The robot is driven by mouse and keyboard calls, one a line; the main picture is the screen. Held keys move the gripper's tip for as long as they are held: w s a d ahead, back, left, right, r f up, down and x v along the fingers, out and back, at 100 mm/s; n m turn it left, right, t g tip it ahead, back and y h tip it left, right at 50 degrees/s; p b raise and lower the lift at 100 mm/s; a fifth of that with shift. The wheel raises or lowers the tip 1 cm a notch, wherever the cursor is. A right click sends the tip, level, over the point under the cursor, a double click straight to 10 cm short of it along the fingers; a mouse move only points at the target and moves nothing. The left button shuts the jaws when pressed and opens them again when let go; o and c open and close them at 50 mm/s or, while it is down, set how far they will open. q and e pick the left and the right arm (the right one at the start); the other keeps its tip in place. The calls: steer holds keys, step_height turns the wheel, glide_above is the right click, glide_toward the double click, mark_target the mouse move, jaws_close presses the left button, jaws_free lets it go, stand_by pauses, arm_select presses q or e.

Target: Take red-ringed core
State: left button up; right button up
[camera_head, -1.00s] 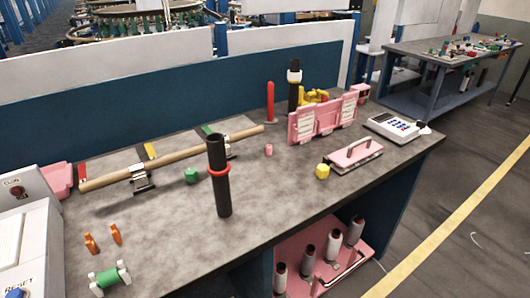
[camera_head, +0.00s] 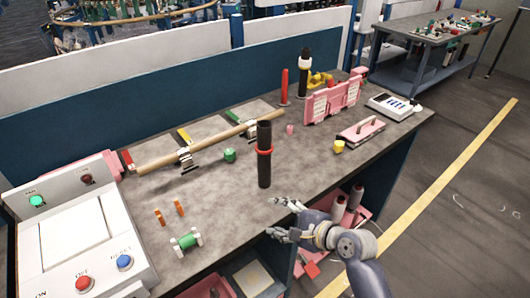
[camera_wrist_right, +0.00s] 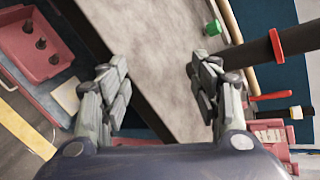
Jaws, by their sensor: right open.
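The red-ringed core (camera_head: 264,172) is a dark upright tube with a red ring around its upper half. It stands on the grey table near the front edge, left of the picture's middle line to the eye's centre. It also shows in the right wrist view (camera_wrist_right: 298,40), lying across the top right corner, partly cut off. My right gripper (camera_head: 280,217) is open and empty at the table's front edge, in front of and slightly right of the core, apart from it. In the right wrist view its spread fingers (camera_wrist_right: 160,80) have only table and floor between them. My left gripper is not in view.
A wooden rod (camera_head: 200,145) on metal stands and a green block (camera_head: 230,155) are left of the core. A yellow block (camera_head: 339,146) and a pink-handled plate (camera_head: 361,131) are right. A control box (camera_head: 75,235) fills the left. A pink bobbin tray (camera_wrist_right: 45,62) sits below.

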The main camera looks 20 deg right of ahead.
steer(key=w+d+r+m+t, duration=0.1)
steer(key=w+r+m+t, duration=0.1)
steer(key=w+r+m, duration=0.4)
steer(key=m+t, duration=0.4)
steer(key=m, duration=0.3)
glide_toward(264, 132)
steer(key=w+d+f, duration=0.1)
steer(key=w, duration=0.1)
steer(key=shift+y, duration=0.4)
steer(key=x, duration=0.1)
steer(key=p+x, duration=0.1)
steer(key=x, duration=0.3)
steer(key=shift+f+p, duration=0.25)
steer(key=shift+p, duration=0.1)
steer(key=shift+w+a+r, duration=0.1)
steer(key=shift+w+a, duration=0.1)
steer(key=shift+w, duration=0.35)
steer(key=x, duration=0.2)
steer(key=p+x, duration=0.1)
steer(key=x, duration=0.1)
steer(key=shift+f, duration=0.3)
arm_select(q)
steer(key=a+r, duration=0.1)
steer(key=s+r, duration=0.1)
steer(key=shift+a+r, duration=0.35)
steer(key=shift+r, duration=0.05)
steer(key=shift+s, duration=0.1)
arm_select(e)
jaws_close()
